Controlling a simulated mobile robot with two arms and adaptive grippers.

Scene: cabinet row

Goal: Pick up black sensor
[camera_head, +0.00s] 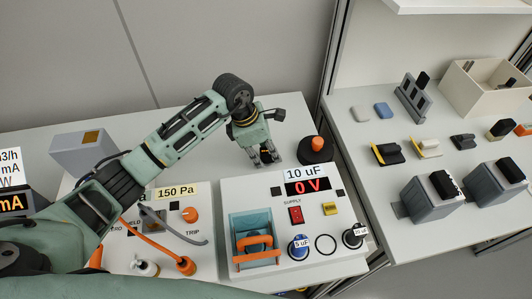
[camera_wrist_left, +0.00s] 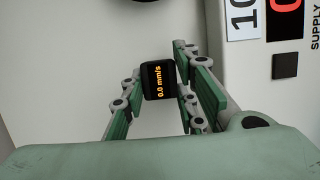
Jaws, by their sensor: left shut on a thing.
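The black sensor (camera_wrist_left: 158,80) is a small dark block with an orange "0.0 mm/s" readout. In the left wrist view it sits between the two green-padded fingers of my left gripper (camera_wrist_left: 160,88), which is shut on it. In the head view my left gripper (camera_head: 265,158) points down close over the white bench behind the 10 uF supply panel. There its fingers hide most or all of the sensor. I cannot tell whether the sensor touches the bench. My right gripper is not in view.
The supply panel (camera_head: 235,198), with a red switch and orange-handled clip, stands in front of the gripper. A black base with an orange knob (camera_head: 317,142) is close on its right. The right bench holds grey modules (camera_head: 432,200) and a cream bin (camera_head: 480,95). The bench behind is clear.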

